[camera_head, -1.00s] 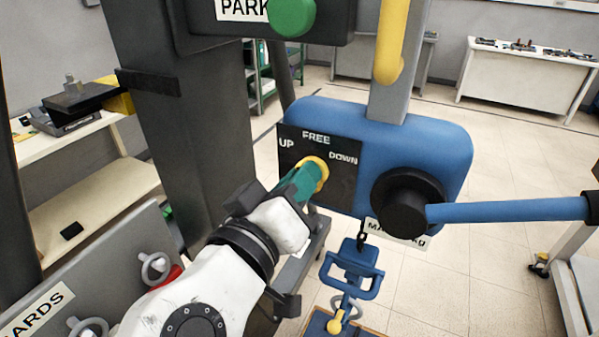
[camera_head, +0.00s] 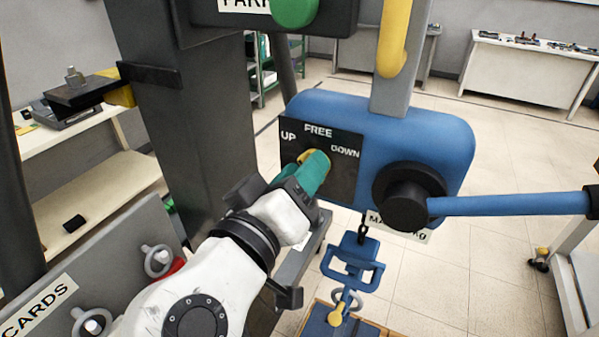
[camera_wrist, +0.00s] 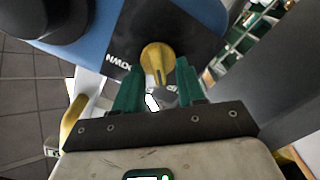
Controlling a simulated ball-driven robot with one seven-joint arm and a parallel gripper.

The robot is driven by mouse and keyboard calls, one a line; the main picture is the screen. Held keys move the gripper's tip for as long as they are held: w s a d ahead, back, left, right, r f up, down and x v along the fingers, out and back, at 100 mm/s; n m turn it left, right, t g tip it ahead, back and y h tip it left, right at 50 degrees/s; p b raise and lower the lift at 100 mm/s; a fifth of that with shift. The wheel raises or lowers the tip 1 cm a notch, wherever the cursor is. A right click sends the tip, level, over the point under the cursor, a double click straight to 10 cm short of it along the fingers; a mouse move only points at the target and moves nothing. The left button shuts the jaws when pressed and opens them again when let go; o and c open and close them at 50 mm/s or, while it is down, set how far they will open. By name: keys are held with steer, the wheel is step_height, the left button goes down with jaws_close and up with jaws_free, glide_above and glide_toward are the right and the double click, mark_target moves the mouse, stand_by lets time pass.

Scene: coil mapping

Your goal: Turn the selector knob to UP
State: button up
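The yellow selector knob (camera_wrist: 157,60) sits on the black panel (camera_head: 345,178) of the blue hoist housing. The panel reads UP at left, FREE at top and DOWN at right. In the head view only a sliver of the knob (camera_head: 302,157) shows past a green finger, so its pointing cannot be read there. In the wrist view a dark slot or line runs down the knob's lower half. My gripper (camera_wrist: 159,68) is open, its two green fingers apart at either side of the knob's near end; gaps seem to show. In the head view my gripper (camera_head: 312,166) covers much of the knob.
A black hub (camera_head: 405,198) with a long blue lever (camera_head: 510,204) stands right of the panel. A blue hook block (camera_head: 352,260) hangs below. A dark post (camera_head: 190,130) stands at left, and a box with a green button (camera_head: 295,10) is above.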

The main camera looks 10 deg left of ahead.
steer(key=shift+s, duration=0.1)
steer(key=b+v, duration=0.2)
steer(key=v, duration=0.8)
steer(key=shift+s, duration=0.3)
steer(key=shift+a, duration=0.15)
